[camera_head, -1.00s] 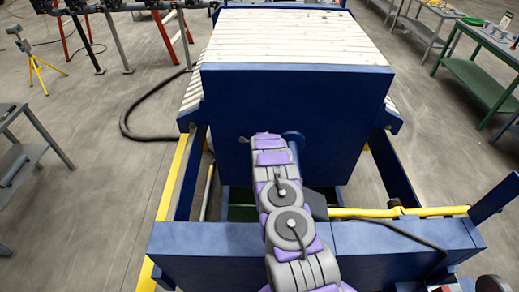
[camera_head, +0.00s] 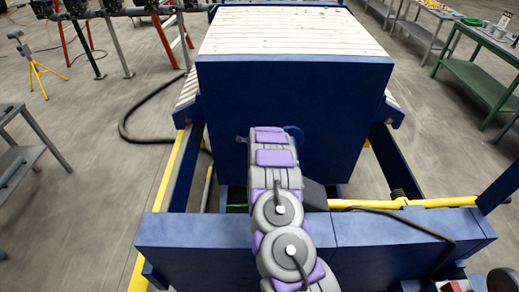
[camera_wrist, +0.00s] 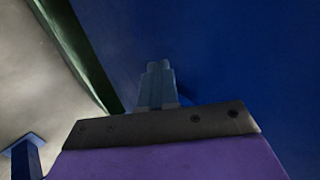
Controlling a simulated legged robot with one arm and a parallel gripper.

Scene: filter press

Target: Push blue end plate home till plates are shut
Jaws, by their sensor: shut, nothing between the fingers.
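The blue end plate (camera_head: 330,105) stands upright at the near end of a stack of white plates (camera_head: 290,30). From above, no clear gap shows between the end plate and the stack. My arm reaches over the front beam to the plate's near face. My gripper is hidden behind the arm in the head view. In the wrist view my gripper (camera_wrist: 160,66) is shut and empty, its fingertips pointing at the blue plate face (camera_wrist: 240,60). They look close to it, but I cannot tell whether they touch.
A blue front beam (camera_head: 200,230) crosses below my arm. A yellow bar (camera_head: 440,202) and a dark cable lie right of the arm. A yellow rail (camera_head: 172,185) runs along the left. A grey table (camera_head: 30,150) stands left, a green table (camera_head: 480,80) right.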

